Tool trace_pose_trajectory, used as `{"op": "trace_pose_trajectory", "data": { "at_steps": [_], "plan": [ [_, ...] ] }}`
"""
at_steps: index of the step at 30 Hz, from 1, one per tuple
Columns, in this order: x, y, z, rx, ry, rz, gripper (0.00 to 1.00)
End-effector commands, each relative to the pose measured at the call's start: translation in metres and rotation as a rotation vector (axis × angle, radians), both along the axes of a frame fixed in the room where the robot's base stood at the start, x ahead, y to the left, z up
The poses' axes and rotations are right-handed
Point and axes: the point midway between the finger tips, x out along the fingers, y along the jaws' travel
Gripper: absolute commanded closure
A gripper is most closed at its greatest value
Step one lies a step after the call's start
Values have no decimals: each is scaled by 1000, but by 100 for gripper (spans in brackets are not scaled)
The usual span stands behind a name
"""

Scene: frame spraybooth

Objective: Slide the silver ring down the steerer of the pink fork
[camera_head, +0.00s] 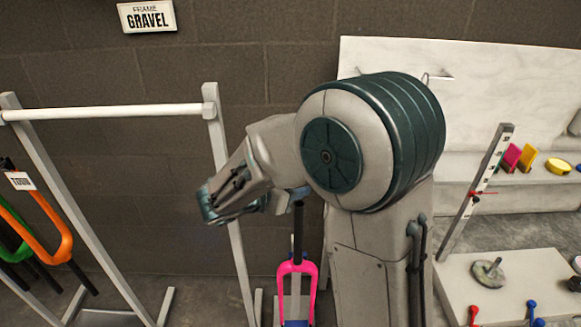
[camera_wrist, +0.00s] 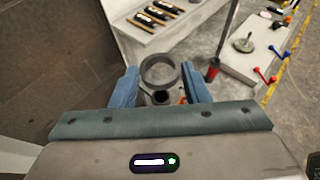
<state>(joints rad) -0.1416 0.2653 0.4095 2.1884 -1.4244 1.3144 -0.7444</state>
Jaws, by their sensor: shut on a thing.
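The pink fork (camera_head: 297,270) stands upright, crown at the top of its legs, with its dark steerer (camera_head: 298,232) pointing up. My gripper (camera_wrist: 159,72) has its two blue fingers on either side of the silver ring (camera_wrist: 161,58) and is shut on it. In the wrist view a dark round tube end (camera_wrist: 161,97) shows below the ring, partly hidden by the gripper; it looks like the steerer top. In the head view, blue finger parts (camera_head: 299,192) show near the steerer's top, but my arm hides the ring. I cannot tell whether the ring is around the steerer.
A rack with a white bar (camera_head: 105,112) stands at left, with an orange fork (camera_head: 45,236) and a green fork hanging from it. At right are a light bench (camera_head: 515,280) with small coloured handles and a leaning marked post (camera_head: 475,195). A GRAVEL sign is on the wall.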

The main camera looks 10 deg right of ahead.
Motion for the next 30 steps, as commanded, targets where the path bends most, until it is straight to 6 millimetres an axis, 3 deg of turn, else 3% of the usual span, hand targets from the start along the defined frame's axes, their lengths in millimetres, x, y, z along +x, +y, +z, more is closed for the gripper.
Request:
{"op": "trace_pose_trajectory", "data": {
  "at_steps": [18,30],
  "plan": [
    [0,-6,0,-3,4,-34,80],
    [0,-5,-28,-4,6,-31,80]
  ]
}}
